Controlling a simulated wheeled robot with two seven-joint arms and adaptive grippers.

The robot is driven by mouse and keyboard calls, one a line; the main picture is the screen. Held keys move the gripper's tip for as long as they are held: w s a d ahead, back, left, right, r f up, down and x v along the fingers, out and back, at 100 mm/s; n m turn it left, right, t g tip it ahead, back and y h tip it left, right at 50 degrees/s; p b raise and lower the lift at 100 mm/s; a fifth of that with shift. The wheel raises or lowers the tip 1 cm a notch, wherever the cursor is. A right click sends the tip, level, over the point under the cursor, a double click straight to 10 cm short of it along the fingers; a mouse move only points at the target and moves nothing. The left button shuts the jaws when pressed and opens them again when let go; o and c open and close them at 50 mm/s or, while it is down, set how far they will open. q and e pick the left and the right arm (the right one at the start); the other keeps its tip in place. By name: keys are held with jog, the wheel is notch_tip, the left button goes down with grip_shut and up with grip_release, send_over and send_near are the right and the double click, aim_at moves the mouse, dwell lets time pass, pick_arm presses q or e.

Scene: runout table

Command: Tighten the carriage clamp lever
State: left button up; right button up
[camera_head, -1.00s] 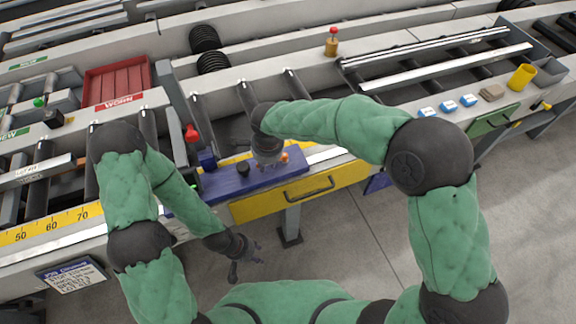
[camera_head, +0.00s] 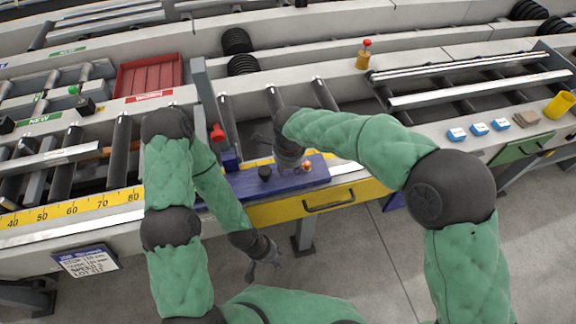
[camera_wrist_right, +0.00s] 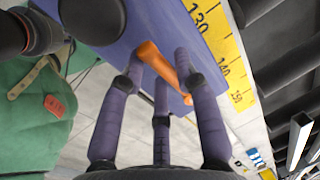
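The blue carriage (camera_head: 240,186) sits on the rail above the yellow-fronted drawer. Its orange clamp lever shows at the right part of the carriage (camera_head: 307,166). In the right wrist view the orange lever (camera_wrist_right: 158,64) runs slantwise between the fingers of my right gripper (camera_wrist_right: 160,70). These purple-grey fingers are spread apart and reach over the carriage's blue surface; I see no clear grip on the lever. In the head view my right gripper (camera_head: 290,162) points down at the carriage, close to the lever. My left gripper (camera_head: 266,264) hangs open and empty in front of the table, over the floor.
A yellow scale (camera_head: 75,209) runs along the table front. A red bin (camera_head: 150,74) lies behind. Blue-white blocks (camera_head: 479,129) and a yellow cup (camera_head: 560,105) are at the right. Dark rollers line the table.

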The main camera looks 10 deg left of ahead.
jog(key=shift+o, duration=0.2)
jog(key=shift+w+a, duration=0.15)
jog(key=shift+w, duration=0.05)
jog(key=shift+s+r, duration=0.1)
notch_tip(320, 180, up, 12)
jog(key=s, duration=0.2)
jog(key=shift+d, duration=0.4)
jog(key=shift+s+f, duration=0.1)
jog(key=shift+f, duration=0.1)
